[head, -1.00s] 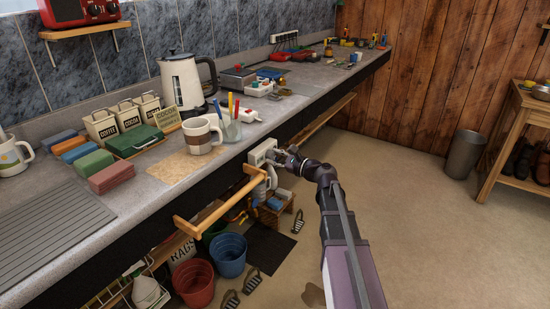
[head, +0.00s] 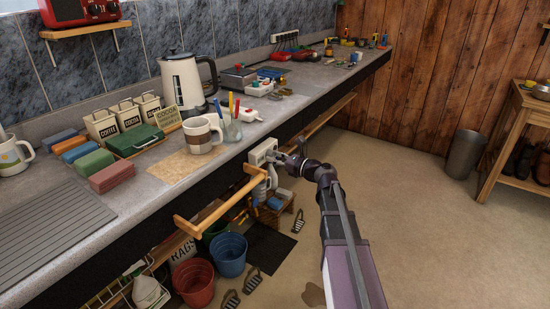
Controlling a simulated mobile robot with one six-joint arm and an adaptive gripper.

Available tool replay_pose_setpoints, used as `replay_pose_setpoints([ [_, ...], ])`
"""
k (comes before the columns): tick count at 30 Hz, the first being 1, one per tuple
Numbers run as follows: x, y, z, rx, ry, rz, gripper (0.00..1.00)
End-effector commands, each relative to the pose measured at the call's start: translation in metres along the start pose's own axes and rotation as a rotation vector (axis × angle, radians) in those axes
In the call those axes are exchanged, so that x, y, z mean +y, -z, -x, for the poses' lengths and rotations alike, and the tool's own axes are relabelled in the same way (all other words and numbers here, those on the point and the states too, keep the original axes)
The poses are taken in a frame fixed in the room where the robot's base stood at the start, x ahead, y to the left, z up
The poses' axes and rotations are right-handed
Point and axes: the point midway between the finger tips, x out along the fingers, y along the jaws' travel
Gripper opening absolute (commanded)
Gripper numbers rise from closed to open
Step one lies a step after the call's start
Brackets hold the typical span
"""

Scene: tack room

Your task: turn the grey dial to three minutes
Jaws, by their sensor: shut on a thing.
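A pale box (head: 262,151) is fixed to the dark front of the counter, just below the worktop edge. My gripper (head: 277,157) is at the right side of this box, with its fingers against its front. The grey dial is hidden or too small to make out behind the fingers, so its setting cannot be read. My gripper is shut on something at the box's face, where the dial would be. My arm reaches in from the lower right.
A wooden rail (head: 220,207) juts out below and left of the box. The worktop (head: 240,155) above holds a striped mug (head: 201,137), a pen glass (head: 231,129) and a kettle (head: 184,82). Buckets (head: 229,253) stand below.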

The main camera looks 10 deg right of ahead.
Motion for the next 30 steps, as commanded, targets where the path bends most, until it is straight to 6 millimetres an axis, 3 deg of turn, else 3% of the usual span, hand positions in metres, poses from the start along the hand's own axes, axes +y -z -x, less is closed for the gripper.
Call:
replay_pose_setpoints([
  [6,-0.001,0.000,-0.001,-0.002,0.001,0.000,0.00],
  [7,-0.001,0.000,-0.001,-0.002,0.001,0.000,0.53],
  [9,-0.001,0.000,-0.001,-0.001,0.001,0.001,0.74],
  [10,-0.001,0.000,-0.001,-0.001,0.001,0.001,0.79],
  [23,0.000,0.000,0.001,0.000,0.000,0.002,0.79],
  [30,0.001,0.000,0.014,0.000,0.001,0.002,0.79],
])
